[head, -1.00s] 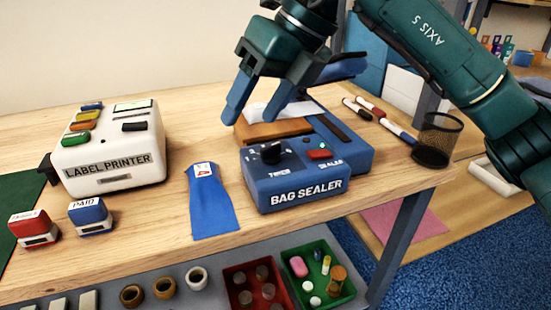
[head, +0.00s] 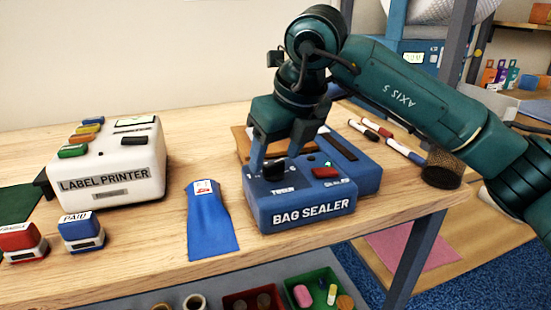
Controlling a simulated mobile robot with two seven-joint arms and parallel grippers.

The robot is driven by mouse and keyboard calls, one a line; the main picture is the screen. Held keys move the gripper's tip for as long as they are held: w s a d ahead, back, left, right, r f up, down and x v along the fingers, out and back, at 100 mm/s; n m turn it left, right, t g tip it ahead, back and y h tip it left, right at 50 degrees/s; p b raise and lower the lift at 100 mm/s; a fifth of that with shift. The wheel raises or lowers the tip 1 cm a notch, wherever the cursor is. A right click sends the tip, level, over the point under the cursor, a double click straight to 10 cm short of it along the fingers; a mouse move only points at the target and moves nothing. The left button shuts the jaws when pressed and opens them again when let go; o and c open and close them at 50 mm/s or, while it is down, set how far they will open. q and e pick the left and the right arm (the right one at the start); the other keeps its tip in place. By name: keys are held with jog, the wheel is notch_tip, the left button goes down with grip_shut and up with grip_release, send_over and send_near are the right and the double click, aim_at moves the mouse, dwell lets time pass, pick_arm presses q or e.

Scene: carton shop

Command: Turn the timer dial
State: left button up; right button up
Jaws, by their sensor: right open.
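The blue bag sealer (head: 306,213) stands near the front edge of the wooden table, its name facing me. Its black timer dial (head: 274,171) sits on the top left of the front panel. A red button (head: 326,173) is to the right of the dial. My right gripper (head: 274,164) points down over the sealer with its jaws open. Its two blue fingertips are at the dial, one on the left and one behind to the right. I cannot tell whether they touch it. My left gripper is out of view.
A blue pouch (head: 211,222) lies left of the sealer. A label printer (head: 112,166) and stamps (head: 81,232) stand further left. Markers (head: 371,131) and a mesh cup (head: 441,168) are to the right. Trays (head: 322,291) sit on a shelf below.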

jog(key=shift+w+a+f, duration=0.2)
jog(key=shift+f, duration=0.45)
jog(key=shift+c, duration=0.4)
jog(key=c, duration=0.9)
